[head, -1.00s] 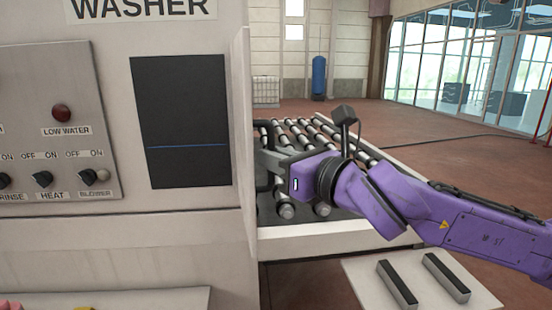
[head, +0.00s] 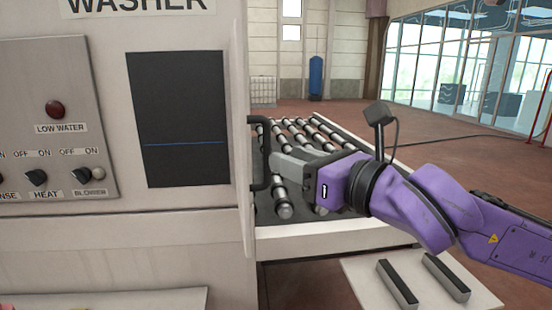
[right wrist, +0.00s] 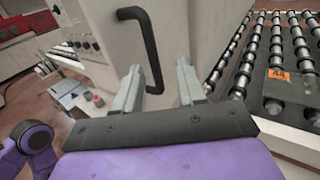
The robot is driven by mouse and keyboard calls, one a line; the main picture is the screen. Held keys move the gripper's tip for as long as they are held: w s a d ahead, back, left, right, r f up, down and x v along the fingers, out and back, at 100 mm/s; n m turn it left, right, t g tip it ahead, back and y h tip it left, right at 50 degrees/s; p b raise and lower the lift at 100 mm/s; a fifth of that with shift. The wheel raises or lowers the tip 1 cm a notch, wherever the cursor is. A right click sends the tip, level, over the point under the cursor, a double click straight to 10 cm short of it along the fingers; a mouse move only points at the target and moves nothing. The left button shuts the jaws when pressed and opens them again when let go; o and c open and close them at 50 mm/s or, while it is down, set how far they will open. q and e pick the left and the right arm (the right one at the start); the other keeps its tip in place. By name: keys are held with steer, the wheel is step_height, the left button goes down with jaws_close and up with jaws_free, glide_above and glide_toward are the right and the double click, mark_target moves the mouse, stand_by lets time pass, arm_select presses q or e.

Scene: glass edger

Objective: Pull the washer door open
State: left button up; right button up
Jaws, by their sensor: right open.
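The washer door (head: 243,130) is a pale upright panel at the right end of the washer, seen nearly edge-on in the head view. A black bar handle (head: 256,185) stands out from its right side. The right wrist view shows the door (right wrist: 170,30) with the handle (right wrist: 147,38) ahead of my fingers. My right gripper (head: 276,163) is open and empty, just right of the handle and apart from it in the head view. Its fingers (right wrist: 159,70) spread wide in the right wrist view, with the handle's lower end between them in the picture. My left gripper is not in view.
A roller conveyor (head: 330,237) lies beyond and below my right gripper. A pale plate (head: 366,283) with two dark bars sits at the lower right. The washer's control panel (head: 50,110) is at the left. Open floor (head: 450,160) lies to the right.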

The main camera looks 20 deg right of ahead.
steer(key=v, duration=0.5)
steer(key=shift+s+d+b, duration=0.15)
steer(key=shift+s+b, duration=0.15)
steer(key=shift+s, duration=0.05)
